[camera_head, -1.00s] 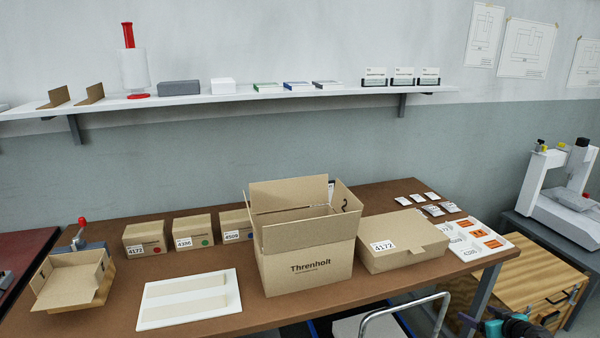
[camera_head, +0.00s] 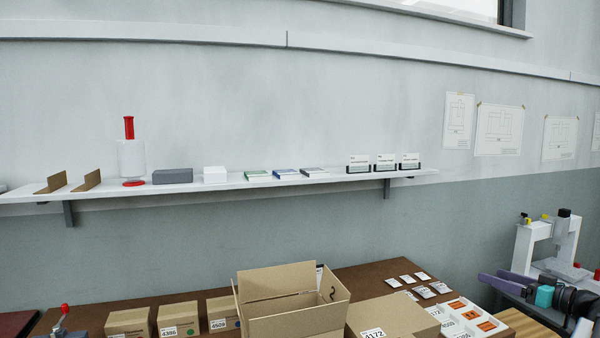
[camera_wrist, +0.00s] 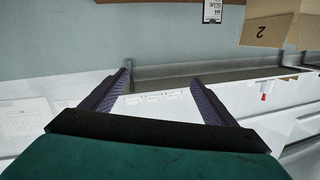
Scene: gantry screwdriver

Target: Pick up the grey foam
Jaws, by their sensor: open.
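The grey foam (camera_head: 172,176) is a flat dark grey block lying on the white wall shelf. In the head view it sits between the red-and-white dispenser bottle (camera_head: 131,158) and a small white block (camera_head: 214,174). My gripper (camera_head: 493,279) is at the far right, low and well away from the foam. In the wrist view its two purple fingers (camera_wrist: 162,75) are spread with nothing between them. I cannot make out the foam in the wrist view.
The long shelf (camera_head: 235,184) also holds brown angled pieces, small flat packs and several card holders (camera_head: 385,163). Below it, an open carton (camera_head: 290,300) and closed boxes stand on the brown bench. A white machine (camera_head: 545,250) is beside my gripper at right.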

